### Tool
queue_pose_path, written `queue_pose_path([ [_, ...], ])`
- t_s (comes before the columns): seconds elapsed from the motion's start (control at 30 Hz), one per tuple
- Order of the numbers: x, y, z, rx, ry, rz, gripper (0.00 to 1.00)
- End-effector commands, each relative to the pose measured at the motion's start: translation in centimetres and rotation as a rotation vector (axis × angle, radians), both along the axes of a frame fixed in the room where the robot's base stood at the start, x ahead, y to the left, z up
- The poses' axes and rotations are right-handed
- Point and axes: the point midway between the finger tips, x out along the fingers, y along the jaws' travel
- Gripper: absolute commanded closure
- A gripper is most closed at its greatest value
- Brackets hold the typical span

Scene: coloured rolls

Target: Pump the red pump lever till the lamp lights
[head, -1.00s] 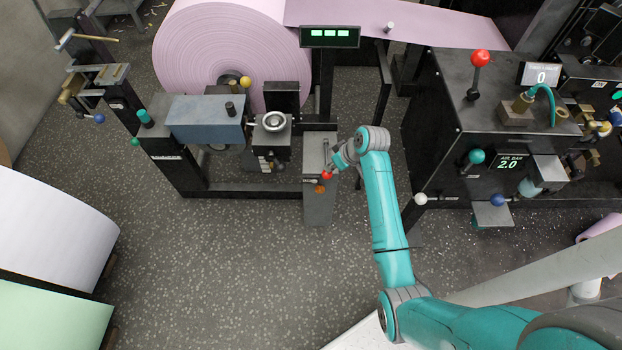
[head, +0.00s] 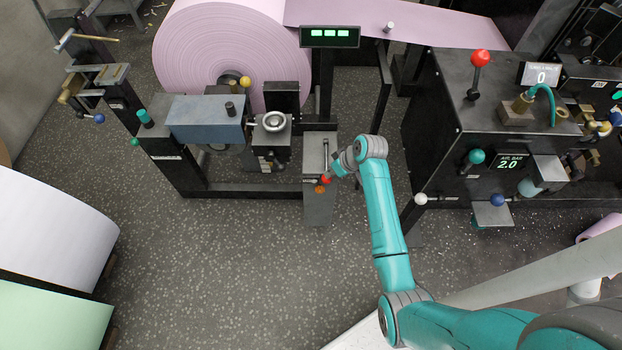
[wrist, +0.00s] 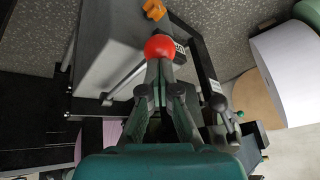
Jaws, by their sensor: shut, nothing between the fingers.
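The red ball knob of the pump lever (head: 326,180) is at the front of a narrow grey box (head: 318,213) in the head view. Its thin metal rod runs back along the box top. My gripper (head: 332,175) is at the knob from the right. In the wrist view the red knob (wrist: 159,45) sits right at the tips of my gripper (wrist: 159,62). The fingers are shut, with the knob beyond them, not between them. An orange piece (head: 320,189) lies just in front of the knob; I cannot tell whether it is a lamp or lit.
A second lever with a red knob (head: 480,58) stands on the dark machine at right. A green-lit display (head: 330,36) hangs at the back by a large pink roll (head: 220,50). White and green rolls lie at left. The floor in front is clear.

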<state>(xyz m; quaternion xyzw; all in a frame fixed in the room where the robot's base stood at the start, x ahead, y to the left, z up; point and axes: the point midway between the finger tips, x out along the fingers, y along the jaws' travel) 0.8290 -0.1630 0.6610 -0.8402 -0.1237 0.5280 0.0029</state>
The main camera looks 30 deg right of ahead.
Motion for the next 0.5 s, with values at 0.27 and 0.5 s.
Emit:
queue_pose_path([
  [0.27, 0.3, -0.1, 1.6, 0.001, 0.0, 0.0, 1.0],
  [0.5, 0.6, -0.3, 3.2, 0.0, 0.0, 0.001, 1.0],
])
